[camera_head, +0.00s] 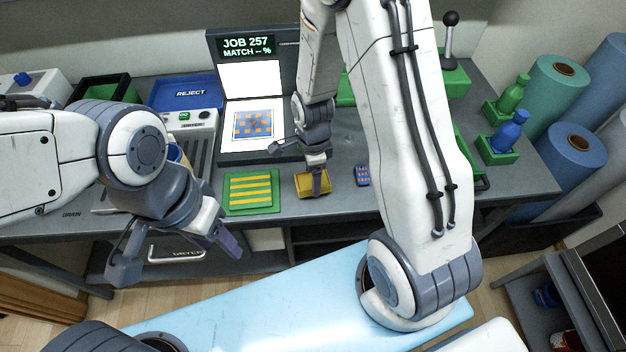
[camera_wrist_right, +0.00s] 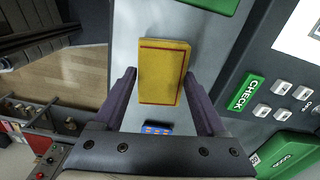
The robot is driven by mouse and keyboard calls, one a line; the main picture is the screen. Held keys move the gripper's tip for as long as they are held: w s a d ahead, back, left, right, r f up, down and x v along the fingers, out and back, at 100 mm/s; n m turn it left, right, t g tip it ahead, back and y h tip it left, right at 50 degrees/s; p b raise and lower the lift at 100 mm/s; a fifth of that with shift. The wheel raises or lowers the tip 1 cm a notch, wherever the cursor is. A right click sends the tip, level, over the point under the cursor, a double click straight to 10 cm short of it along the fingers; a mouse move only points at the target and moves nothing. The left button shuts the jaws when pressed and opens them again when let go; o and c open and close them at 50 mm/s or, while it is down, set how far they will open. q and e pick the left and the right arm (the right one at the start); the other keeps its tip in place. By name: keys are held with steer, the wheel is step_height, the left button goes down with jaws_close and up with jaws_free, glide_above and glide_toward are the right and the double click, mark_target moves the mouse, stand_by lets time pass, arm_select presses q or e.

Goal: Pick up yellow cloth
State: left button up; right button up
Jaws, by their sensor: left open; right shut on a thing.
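The yellow cloth (camera_head: 303,184) is a folded yellow pad with a red line near one edge. It is at the front of the grey bench, right of the green pad with yellow stripes (camera_head: 251,192). My right gripper (camera_wrist_right: 160,74) is shut on the yellow cloth, with a finger along each side in the right wrist view, where the cloth (camera_wrist_right: 163,75) shows almost whole. In the head view a finger hides part of it. I cannot tell whether it is clear of the bench. My left gripper (camera_head: 178,258) is open and empty in front of the bench's left part.
A small blue pad with orange dots (camera_head: 362,175) lies just right of the cloth. A job display (camera_head: 247,45) stands behind, with a blue reject tray (camera_head: 186,93) to its left. Green and blue bottles (camera_head: 510,130) stand in holders at the right.

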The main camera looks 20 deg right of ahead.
steer(key=r, duration=0.2)
steer(key=s+r, duration=0.1)
steer(key=shift+d+b, duration=0.25)
steer(key=shift+b, duration=0.05)
steer(key=s+d+r+b, duration=0.4)
steer(key=s+r+b, duration=0.1)
steer(key=s, duration=0.4)
steer(key=shift+s+d+r, duration=0.25)
steer(key=shift+d+r, duration=0.05)
steer(key=shift+r, duration=0.25)
